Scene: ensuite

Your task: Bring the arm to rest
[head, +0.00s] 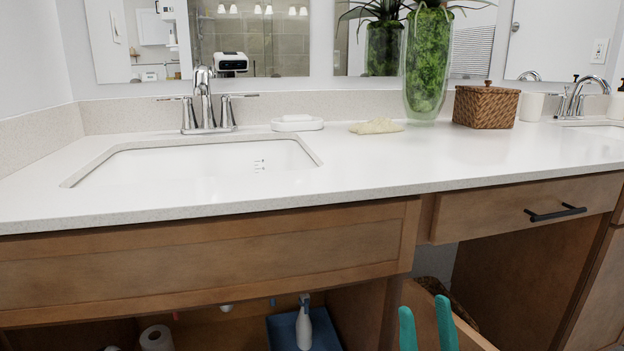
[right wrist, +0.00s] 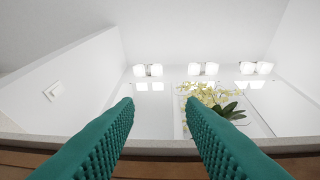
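My right gripper (head: 427,329) shows at the bottom of the head view, its two teal fingers pointing up in front of the cabinet, below the counter edge. In the right wrist view the same gripper (right wrist: 160,115) has its fingers spread wide apart, with nothing between them. My left gripper is not in view.
The white countertop (head: 380,165) with its sink (head: 200,160) and faucet (head: 205,105) is ahead. A glass vase (head: 427,65), wicker box (head: 486,106) and soap dish (head: 297,123) stand on it. Below, the open cabinet holds a bottle (head: 304,325) in a blue bin (head: 279,330).

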